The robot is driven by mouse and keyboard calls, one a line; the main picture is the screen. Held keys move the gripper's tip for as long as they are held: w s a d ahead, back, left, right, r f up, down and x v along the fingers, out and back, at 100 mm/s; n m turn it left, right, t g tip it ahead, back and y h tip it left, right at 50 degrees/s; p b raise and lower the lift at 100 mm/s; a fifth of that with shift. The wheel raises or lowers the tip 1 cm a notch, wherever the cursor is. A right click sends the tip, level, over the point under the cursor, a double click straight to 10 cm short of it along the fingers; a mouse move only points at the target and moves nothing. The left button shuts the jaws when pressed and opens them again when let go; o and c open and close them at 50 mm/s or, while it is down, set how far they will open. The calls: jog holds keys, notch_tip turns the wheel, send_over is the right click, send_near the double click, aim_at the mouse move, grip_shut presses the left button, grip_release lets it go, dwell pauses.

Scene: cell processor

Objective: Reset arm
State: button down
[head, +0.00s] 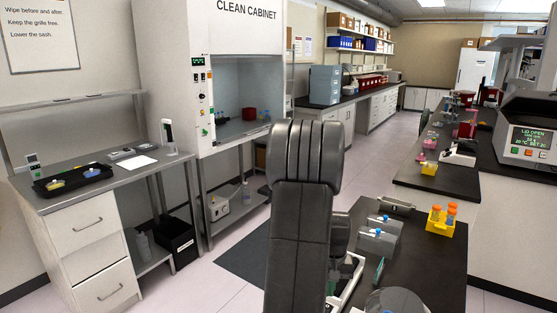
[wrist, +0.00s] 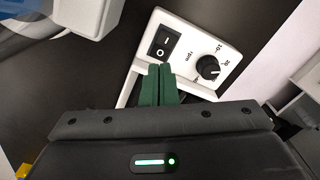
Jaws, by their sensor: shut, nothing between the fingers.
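My gripper (wrist: 159,70) is shut and empty in the wrist view, its two green fingers together. The fingertips are in front of the lower left edge of a white control panel (wrist: 186,55). The panel has a black rocker switch (wrist: 163,41) and a black knob (wrist: 208,67) with a printed dial. I cannot tell whether the fingers touch the panel. In the head view my dark grey arm rises in the middle foreground and hides much of the area around my gripper.
A dark bench (head: 435,262) at lower right holds grey blocks (head: 379,237) and a yellow rack (head: 440,221) with orange-capped tubes. A centrifuge (head: 529,130) reading "LID OPEN" stands at right. The clean cabinet (head: 167,60) and a side bench (head: 62,199) are at left. The aisle floor (head: 385,150) is clear.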

notch_tip(320, 180, down, 4)
jog(key=shift+f+b, duration=0.2)
jog(key=shift+b, duration=0.95)
jog(key=shift+r, duration=0.2)
